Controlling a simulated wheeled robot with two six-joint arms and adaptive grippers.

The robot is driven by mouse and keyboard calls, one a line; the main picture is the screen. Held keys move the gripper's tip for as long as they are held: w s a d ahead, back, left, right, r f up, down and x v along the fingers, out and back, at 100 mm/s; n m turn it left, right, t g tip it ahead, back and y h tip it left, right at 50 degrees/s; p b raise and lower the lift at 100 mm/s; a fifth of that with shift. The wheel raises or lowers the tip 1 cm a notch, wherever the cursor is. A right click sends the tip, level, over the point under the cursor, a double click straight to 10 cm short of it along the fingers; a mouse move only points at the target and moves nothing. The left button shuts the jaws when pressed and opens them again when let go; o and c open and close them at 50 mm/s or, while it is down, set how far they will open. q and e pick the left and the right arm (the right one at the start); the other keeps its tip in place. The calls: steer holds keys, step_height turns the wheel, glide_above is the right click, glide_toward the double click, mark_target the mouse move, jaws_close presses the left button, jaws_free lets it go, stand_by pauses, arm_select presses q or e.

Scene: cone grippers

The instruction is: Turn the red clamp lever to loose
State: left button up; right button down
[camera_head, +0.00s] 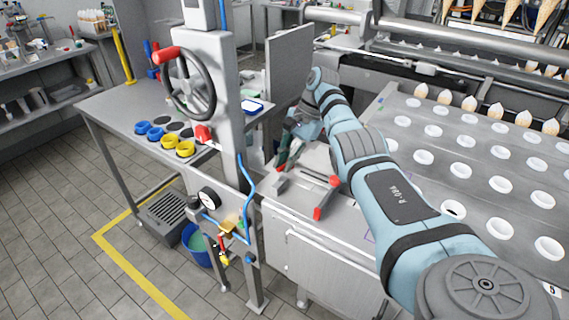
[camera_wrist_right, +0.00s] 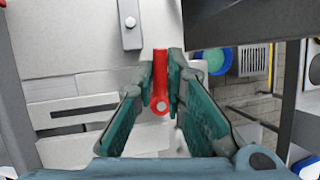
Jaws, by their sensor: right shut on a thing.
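The red clamp lever (camera_wrist_right: 160,78) shows in the right wrist view as a narrow red bar with a round pivot end, between the two teal fingers of my right gripper (camera_wrist_right: 161,82). The fingers are shut on it from both sides. In the head view my right gripper (camera_head: 288,150) reaches down at the grey bench beside the press column, and its fingers hide most of the lever. My left gripper is not in view.
A grey press column (camera_head: 215,95) with a handwheel (camera_head: 190,85) stands left of my right gripper. A grey bar with red ends (camera_head: 325,210) lies nearer on the bench. A perforated tray (camera_head: 470,165) fills the right. A blue bucket (camera_head: 197,246) stands on the floor.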

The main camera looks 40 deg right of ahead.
stand_by(0.3)
steer(key=shift+d, duration=0.1)
steer(key=c, duration=1.7)
jaws_free()
steer(key=shift+o, duration=0.2)
step_height(320, 180, up, 10)
steer(key=shift+s, duration=0.1)
